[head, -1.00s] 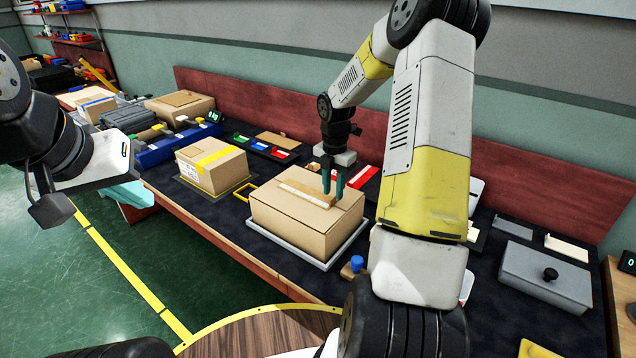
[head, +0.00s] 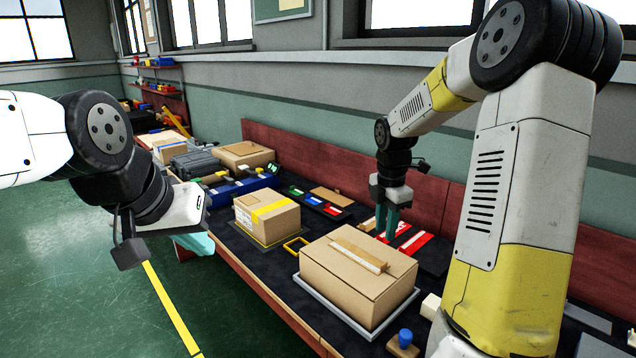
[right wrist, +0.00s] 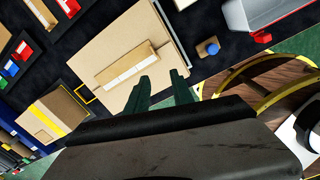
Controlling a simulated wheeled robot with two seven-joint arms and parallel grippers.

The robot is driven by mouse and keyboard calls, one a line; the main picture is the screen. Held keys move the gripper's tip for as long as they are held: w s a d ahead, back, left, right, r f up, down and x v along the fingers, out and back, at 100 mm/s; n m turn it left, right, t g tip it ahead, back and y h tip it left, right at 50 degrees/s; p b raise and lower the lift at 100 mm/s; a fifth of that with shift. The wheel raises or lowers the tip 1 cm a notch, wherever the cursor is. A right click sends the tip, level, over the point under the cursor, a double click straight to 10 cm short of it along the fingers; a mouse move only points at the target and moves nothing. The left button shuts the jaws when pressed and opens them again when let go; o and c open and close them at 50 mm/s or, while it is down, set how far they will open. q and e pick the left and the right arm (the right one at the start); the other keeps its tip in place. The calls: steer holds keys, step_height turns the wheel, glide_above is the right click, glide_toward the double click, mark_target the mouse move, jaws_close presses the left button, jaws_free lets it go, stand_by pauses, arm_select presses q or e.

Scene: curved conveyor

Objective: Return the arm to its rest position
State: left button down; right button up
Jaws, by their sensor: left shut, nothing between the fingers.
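My left gripper (head: 180,215) is at the left of the head view, on the folded left arm; its body shows, empty, and its fingertips are hard to make out. My right gripper (head: 389,222) hangs over the work table, its green fingers pointing down. In the right wrist view its two fingers (right wrist: 161,92) are apart with nothing between them. A large cardboard box (head: 345,280) sits below and in front of it in the head view. A light strip (head: 358,256) lies on the box top and shows in the right wrist view (right wrist: 126,67).
A smaller taped box (head: 266,217) stands left of the large box. Red trays (head: 408,240), a blue-topped wooden piece (head: 403,342) and a dark case (head: 196,163) lie on the table. A red back panel (head: 330,180) runs behind. Green floor is open at left.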

steer(key=s+a+r+m+t, duration=0.1)
steer(key=s+a+r+m, duration=0.2)
steer(key=s+m, duration=0.4)
steer(key=s+a+r+m+t+y, duration=0.1)
steer(key=s+a+r+m+t, duration=0.1)
steer(key=s+r+m, duration=0.3)
steer(key=s+a+r+m+t+y, duration=0.1)
steer(key=s+a+r+m+t, duration=0.1)
steer(key=s+r+m, duration=0.3)
steer(key=s+a+m, duration=0.1)
steer(key=s+m, duration=0.3)
steer(key=s, duration=0.1)
steer(key=shift+s+a, duration=0.3)
steer(key=shift+a, duration=0.1)
